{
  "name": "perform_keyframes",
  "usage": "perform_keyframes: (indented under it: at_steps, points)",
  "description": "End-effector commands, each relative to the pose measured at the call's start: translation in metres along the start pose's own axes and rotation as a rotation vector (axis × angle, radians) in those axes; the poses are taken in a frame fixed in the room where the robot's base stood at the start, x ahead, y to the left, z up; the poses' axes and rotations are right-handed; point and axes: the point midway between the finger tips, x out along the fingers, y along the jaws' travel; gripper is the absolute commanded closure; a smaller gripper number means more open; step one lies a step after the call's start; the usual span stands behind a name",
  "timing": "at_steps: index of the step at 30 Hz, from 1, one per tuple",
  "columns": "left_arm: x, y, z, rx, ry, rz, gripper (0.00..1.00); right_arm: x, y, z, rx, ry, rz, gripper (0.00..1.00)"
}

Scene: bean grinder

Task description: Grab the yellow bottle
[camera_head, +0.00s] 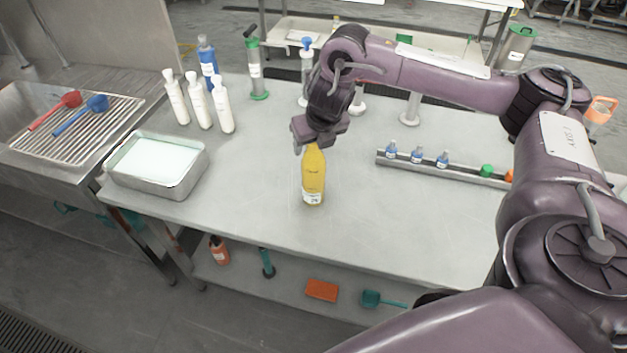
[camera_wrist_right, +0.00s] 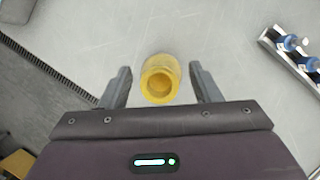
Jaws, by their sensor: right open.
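The yellow bottle (camera_head: 313,181) stands upright on the metal table (camera_head: 260,220), near its front middle. My right gripper (camera_head: 311,146) is right above it, and its fingers hide the bottle's top. In the right wrist view the bottle (camera_wrist_right: 160,80) is seen from above, between the two open fingers of my right gripper (camera_wrist_right: 160,88). A gap shows on each side of the bottle. My left gripper is not in view.
A metal tray (camera_head: 196,178) and several white bottles (camera_head: 200,105) stand on the left of the table. A rail (camera_head: 460,173) with small blue bottles lies to the right. The table around the yellow bottle is clear.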

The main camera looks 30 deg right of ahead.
Motion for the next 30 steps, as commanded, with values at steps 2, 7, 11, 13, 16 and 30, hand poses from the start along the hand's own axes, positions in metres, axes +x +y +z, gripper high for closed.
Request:
perform_keyframes:
  at_steps: [2, 7, 11, 13, 16, 30]
  points:
    - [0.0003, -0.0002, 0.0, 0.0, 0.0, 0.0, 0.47, 0.0002, 0.0001, -0.0002, 0.0, 0.0, 0.0, 0.43]
    - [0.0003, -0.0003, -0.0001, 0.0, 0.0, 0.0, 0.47, 0.0001, 0.0002, -0.0002, -0.001, 0.0, 0.0, 0.57]
    - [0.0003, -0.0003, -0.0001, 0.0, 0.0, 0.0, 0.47, 0.0, 0.0002, -0.0002, -0.001, 0.0, 0.0, 0.74]
    - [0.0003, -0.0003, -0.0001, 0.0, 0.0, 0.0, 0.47, 0.0, 0.0002, -0.0003, -0.001, 0.0, 0.0, 0.83]
    - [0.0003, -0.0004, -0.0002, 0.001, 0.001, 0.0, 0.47, 0.0, 0.0002, -0.0003, -0.001, 0.0, 0.0, 0.96]
    - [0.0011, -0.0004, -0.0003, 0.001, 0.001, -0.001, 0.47, -0.0037, 0.0004, 0.002, -0.001, -0.002, 0.001, 1.0]
